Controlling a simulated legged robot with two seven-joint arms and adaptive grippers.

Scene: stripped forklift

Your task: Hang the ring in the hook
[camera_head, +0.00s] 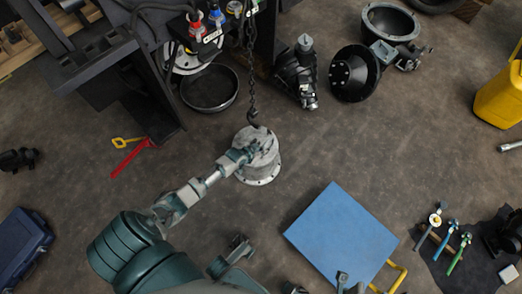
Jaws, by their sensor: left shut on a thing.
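A black hook (254,121) hangs at the end of a dark chain. It is just above the upper edge of a grey metal cylinder (262,172) with a flanged base, which stands on the floor. My left arm comes in from the lower left, and my left gripper (250,150) is shut at the cylinder's top, a little below the hook in the picture. The ring is small and mostly hidden by the fingers. I cannot see it threaded on the hook.
A dark forklift frame (95,55) stands at the upper left, with a black bowl (209,90) beside it. Black machine parts (354,74) lie at the upper right. A blue panel (342,238) lies at the lower right, a yellow container (500,98) at the right edge.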

